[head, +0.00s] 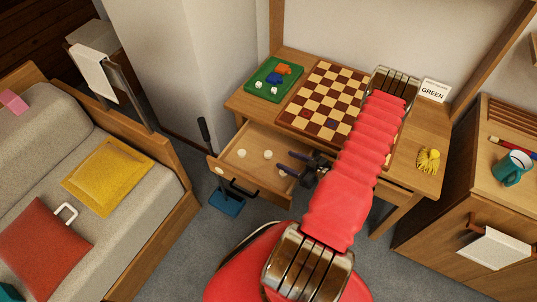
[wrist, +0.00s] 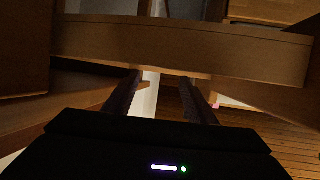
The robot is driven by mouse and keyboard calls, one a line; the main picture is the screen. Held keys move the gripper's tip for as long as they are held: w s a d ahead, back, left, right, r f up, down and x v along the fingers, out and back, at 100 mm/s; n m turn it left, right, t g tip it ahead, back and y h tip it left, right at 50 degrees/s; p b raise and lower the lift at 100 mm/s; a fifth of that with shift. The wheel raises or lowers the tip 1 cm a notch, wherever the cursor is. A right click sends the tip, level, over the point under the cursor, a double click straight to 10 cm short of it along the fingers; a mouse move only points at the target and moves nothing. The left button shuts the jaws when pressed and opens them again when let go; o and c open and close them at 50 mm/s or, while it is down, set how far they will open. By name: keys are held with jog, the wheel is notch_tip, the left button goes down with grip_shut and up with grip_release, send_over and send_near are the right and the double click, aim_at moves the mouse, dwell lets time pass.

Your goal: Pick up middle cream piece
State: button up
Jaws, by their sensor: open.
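The middle cream piece (head: 267,154) is a small round disc lying in the open desk drawer (head: 236,163). Another cream piece (head: 241,153) lies to its left, and a third (head: 283,173) lies to the right, partly hidden by the lower finger. My gripper (head: 284,162) is open and empty over the right part of the drawer. Its dark fingers point left, with the tips just right of the middle piece. In the wrist view my gripper (wrist: 160,85) shows both fingers apart with nothing between them. No cream piece can be made out there.
A checkered board (head: 325,102), a green tray (head: 273,79) with dice and a GREEN sign (head: 433,91) are on the desk. A yellow figure (head: 428,160) sits at its right. The drawer's walls surround the pieces. A sofa stands left and a cabinet right.

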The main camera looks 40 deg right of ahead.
aim_at(268, 153)
jog(key=shift+x, duration=2.2)
jog(key=shift+x, duration=2.6)
jog(key=shift+a+f, duration=0.1)
jog(key=shift+a, duration=0.05)
jog(key=shift+c, duration=0.6)
jog(key=c, duration=1)
notch_tip(268, 153, up, 10)
